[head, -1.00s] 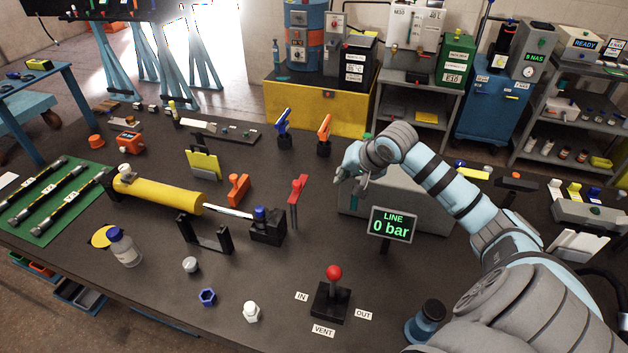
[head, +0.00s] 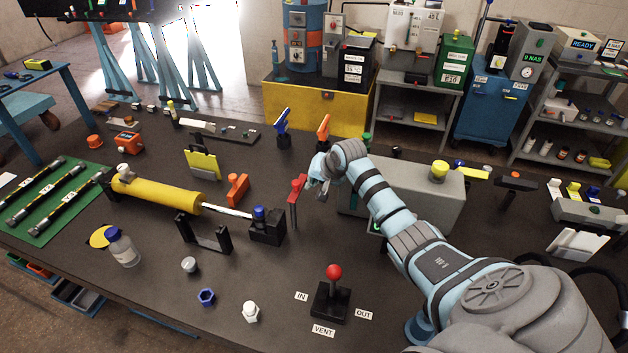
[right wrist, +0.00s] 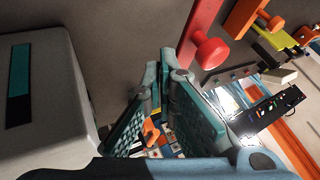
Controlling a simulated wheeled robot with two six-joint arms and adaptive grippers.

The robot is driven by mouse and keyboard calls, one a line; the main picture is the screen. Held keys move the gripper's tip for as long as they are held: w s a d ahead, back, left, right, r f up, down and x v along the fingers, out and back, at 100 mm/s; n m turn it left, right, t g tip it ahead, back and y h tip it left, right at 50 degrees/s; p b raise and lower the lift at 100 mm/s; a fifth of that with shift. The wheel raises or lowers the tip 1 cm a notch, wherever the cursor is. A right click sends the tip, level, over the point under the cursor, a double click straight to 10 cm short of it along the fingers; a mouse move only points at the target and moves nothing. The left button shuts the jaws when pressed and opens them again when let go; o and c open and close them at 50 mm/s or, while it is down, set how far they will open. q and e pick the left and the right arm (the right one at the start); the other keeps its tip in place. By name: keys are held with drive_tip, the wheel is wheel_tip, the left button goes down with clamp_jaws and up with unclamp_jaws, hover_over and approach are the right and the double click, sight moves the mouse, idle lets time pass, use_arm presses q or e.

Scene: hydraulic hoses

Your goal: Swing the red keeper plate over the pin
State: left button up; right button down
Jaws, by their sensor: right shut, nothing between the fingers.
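The red keeper plate (head: 297,195) stands upright beside the black clevis block (head: 268,233), on its right. Its round red knob (right wrist: 212,53) shows close in the right wrist view. The blue-topped pin (head: 259,212) sits on the block, at the end of the yellow cylinder's (head: 160,192) silver rod. The plate is not over the pin. My right gripper (head: 322,192) is just right of the plate, shut and empty. In the right wrist view its teal fingers (right wrist: 163,100) are apart from the knob. My left gripper is not in view.
A grey box (head: 440,205) with a yellow knob stands under and behind my right arm. A red-knobbed lever (head: 333,290) stands in front. An orange block (head: 237,187) and a black U-shaped bracket (head: 205,240) are left of the plate. The table between plate and lever is clear.

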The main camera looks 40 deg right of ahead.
drive_tip(key=shift+d, duration=0.1)
drive_tip(key=shift+w, duration=0.1)
drive_tip(key=shift+w+n+y+b, duration=0.1)
drive_tip(key=shift+n+y+b, duration=0.2)
drive_tip(key=shift+n+b, duration=0.1)
